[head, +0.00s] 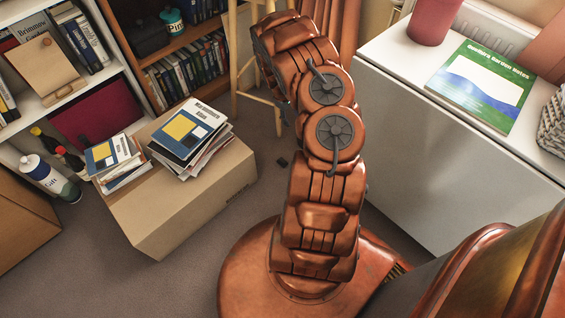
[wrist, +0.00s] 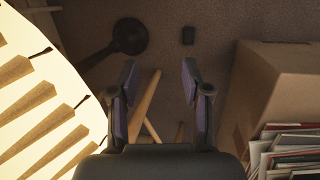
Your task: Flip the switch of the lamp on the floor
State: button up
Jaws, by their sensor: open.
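A lit cream lampshade with tan stripes (wrist: 45,100) fills the left of the wrist view. A dark round disc with a rod (wrist: 130,36), which looks like the lamp's base, lies beyond my fingers on the floor. A small dark block (wrist: 188,35), which looks like the floor switch, lies to the right of the disc. The head view shows a small dark block (head: 282,162) on the carpet right of the cardboard box. My gripper (wrist: 158,72) is open and empty, its fingers apart from the block. The head view does not show my gripper or the lamp clearly.
The cardboard box (head: 185,205) carries stacked books (head: 190,135); it also bounds the wrist view's right side (wrist: 285,75). A wooden stool (head: 255,100) stands behind, its leg (wrist: 148,103) below my fingers. A white cabinet (head: 440,160) stands right. Carpet between is clear.

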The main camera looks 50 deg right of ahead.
jog(key=t+y+b, duration=0.2)
jog(key=b, duration=0.4)
send_over(282, 160)
notch_tip(282, 160, down, 21)
jog(key=shift+f+n, duration=0.3)
jog(key=shift+f, duration=0.2)
jog(key=shift+s+f+b, duration=0.1)
jog(key=shift+f+b, duration=1.5)
jog(key=shift+f, duration=2.05)
jog(key=shift+c, duration=0.2)
grip_shut()
